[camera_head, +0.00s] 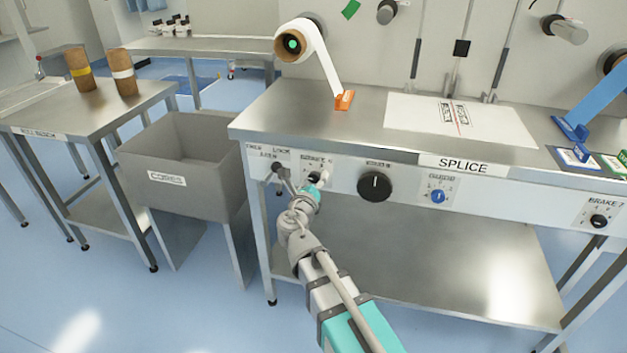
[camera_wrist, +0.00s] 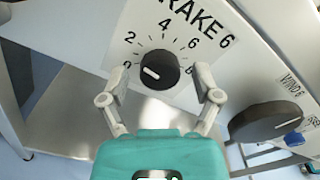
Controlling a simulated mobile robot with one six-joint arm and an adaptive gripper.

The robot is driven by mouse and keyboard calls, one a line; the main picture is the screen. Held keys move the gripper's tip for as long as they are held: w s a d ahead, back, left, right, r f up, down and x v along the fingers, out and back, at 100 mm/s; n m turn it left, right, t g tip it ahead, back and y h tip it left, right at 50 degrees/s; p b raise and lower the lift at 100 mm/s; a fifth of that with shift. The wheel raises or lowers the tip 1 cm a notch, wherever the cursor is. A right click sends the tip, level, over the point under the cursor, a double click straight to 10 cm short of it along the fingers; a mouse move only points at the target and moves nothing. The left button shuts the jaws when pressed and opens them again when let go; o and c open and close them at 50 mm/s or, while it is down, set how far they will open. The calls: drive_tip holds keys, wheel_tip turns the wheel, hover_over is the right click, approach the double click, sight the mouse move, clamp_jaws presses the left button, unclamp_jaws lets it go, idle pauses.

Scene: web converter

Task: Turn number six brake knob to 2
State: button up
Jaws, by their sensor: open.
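The brake 6 knob (camera_wrist: 158,70) is small, round and black, on a white label with BRAKE 6 and a dial of numbers. The 2 (camera_wrist: 131,39) is printed at the knob's upper left. My gripper (camera_wrist: 162,76) is open, with one finger on each side of the knob and visible gaps to it. In the head view my gripper (camera_head: 315,184) is in front of the BRAKE 6 label and partly hides the knob (camera_head: 314,177).
A larger black knob (camera_head: 374,187) sits right of the brake 6 knob; it also shows in the wrist view (camera_wrist: 268,121). A small lever (camera_head: 278,167) is close on the left. Farther right are a blue knob (camera_head: 438,196) and the BRAKE 7 knob (camera_head: 599,221).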

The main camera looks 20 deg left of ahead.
drive_tip(key=s, duration=0.7)
drive_tip(key=shift+s, duration=0.25)
idle(0.4)
drive_tip(key=w+d+f+m+g+h, duration=0.2)
drive_tip(key=d+f+m+g+h, duration=0.15)
drive_tip(key=d+m, duration=0.6)
drive_tip(key=w+d+f+m+g+h, duration=0.25)
drive_tip(key=d+f+m+g, duration=0.2)
drive_tip(key=d+m, duration=0.55)
drive_tip(key=s+d+f+m+g+y, duration=0.3)
drive_tip(key=s+d+f+m+g, duration=0.2)
drive_tip(key=d+m, duration=0.5)
drive_tip(key=s+d+f+m+g+y, duration=0.3)
drive_tip(key=s+d+f+m+g, duration=0.25)
drive_tip(key=m, duration=0.85)
wheel_tip(320, 180, up, 31)
drive_tip(key=p, duration=3.1)
drive_tip(key=shift+d, duration=0.3)
